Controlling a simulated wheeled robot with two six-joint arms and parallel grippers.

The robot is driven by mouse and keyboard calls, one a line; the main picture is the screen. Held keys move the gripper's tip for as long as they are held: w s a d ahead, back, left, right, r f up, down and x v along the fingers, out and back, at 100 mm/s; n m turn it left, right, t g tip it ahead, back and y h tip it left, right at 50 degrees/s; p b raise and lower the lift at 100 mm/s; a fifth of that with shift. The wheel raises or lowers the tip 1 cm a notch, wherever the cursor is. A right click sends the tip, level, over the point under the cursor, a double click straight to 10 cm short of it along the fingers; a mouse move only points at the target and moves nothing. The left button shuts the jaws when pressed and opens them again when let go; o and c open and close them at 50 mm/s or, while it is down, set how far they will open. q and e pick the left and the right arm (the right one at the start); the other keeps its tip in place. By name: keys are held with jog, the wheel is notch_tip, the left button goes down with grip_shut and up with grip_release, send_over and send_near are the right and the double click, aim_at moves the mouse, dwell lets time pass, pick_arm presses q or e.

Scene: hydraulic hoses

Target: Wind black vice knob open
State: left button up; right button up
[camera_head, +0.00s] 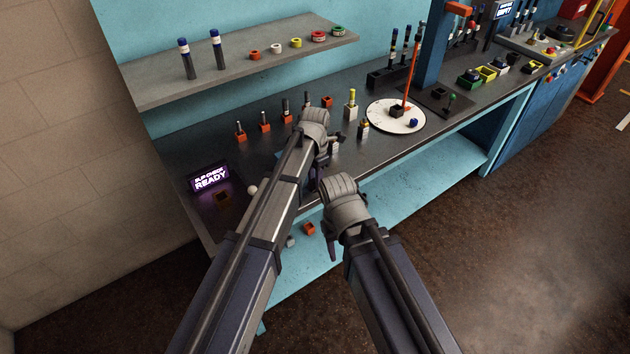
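My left gripper (326,158) is over the front part of the bench, pointing down, with my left wrist above it. Small dark parts show at its right side, and I cannot tell whether they are its fingers or a knob. A bluish block (281,156) shows partly behind my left arm and may be the vice body. The black vice knob cannot be made out clearly; my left arm and gripper hide much of that spot. My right gripper (332,247) hangs in front of the bench edge, below its wrist, apart from the bench things. Its fingers are too small and dark to read.
A lit READY sign (210,178) stands at the bench's left end. Orange holders with pins (240,133) stand behind my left arm. A white round plate (386,118) with a red post is to the right. A grey shelf (150,92) hangs above; a turquoise lower shelf (405,172) is below.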

pick_arm(q)
grip_shut()
jog(key=shift+s, duration=0.1)
jog(key=shift+s+a+f+t+h, duration=0.1)
jog(key=shift+s+a+t+h, duration=0.1)
jog(key=shift+t+h, duration=0.3)
jog(key=shift+s+a+f+t+h+b, duration=0.15)
jog(key=shift+t+h+b, duration=0.45)
jog(key=shift+h+b, duration=0.3)
jog(key=shift+a+f+t+h+b, duration=0.1)
jog(key=shift+a+t+h+b, duration=0.05)
jog(key=shift+t+h+b, duration=0.7)
jog(key=shift+h+b, duration=0.5)
jog(key=shift+h, duration=0.05)
